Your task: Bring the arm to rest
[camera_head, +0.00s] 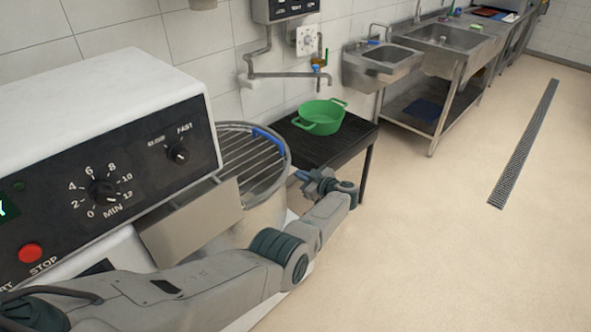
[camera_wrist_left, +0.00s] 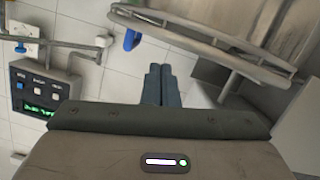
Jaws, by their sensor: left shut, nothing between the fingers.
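My left arm comes in from the lower left in the head view and reaches across the front of the mixer. My left gripper (camera_head: 300,177) is beside the wire bowl guard, on its right, below the green pot. In the left wrist view its two fingers (camera_wrist_left: 162,78) are together with nothing between them. I cannot tell whether it touches the guard. My right gripper is not in view.
A mixer with a knobbed control panel (camera_head: 124,174) and a wire guard (camera_head: 254,155) stands at left. A green pot (camera_head: 321,117) sits on a black stand (camera_head: 352,139). Steel sinks (camera_head: 447,39) line the wall. The floor (camera_head: 440,230) at right is clear, with a drain grate (camera_head: 524,143).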

